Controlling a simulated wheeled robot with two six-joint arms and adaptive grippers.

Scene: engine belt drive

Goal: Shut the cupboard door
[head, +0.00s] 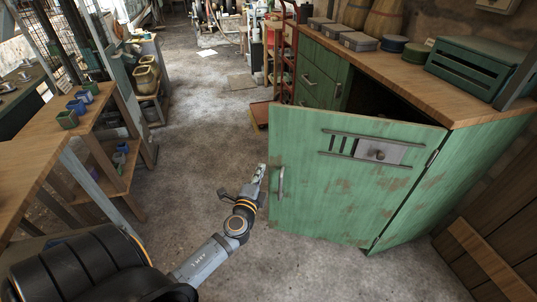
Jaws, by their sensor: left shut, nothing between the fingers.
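The green cupboard door (330,208) stands open, swung out toward the left from its hinges on the right side of the cupboard (455,175). A dark gap shows above it into the cupboard. My left gripper (262,172) is shut and empty, just left of the door's free edge near the handle. I cannot tell whether it touches the door. My right gripper is not in view.
The cupboard's wooden top (400,75) carries several boxes, tins and a green slatted crate (478,68). A wooden shelf unit (95,140) with small pots stands on the left. The concrete floor (195,130) between is clear. A red rack (284,60) stands behind.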

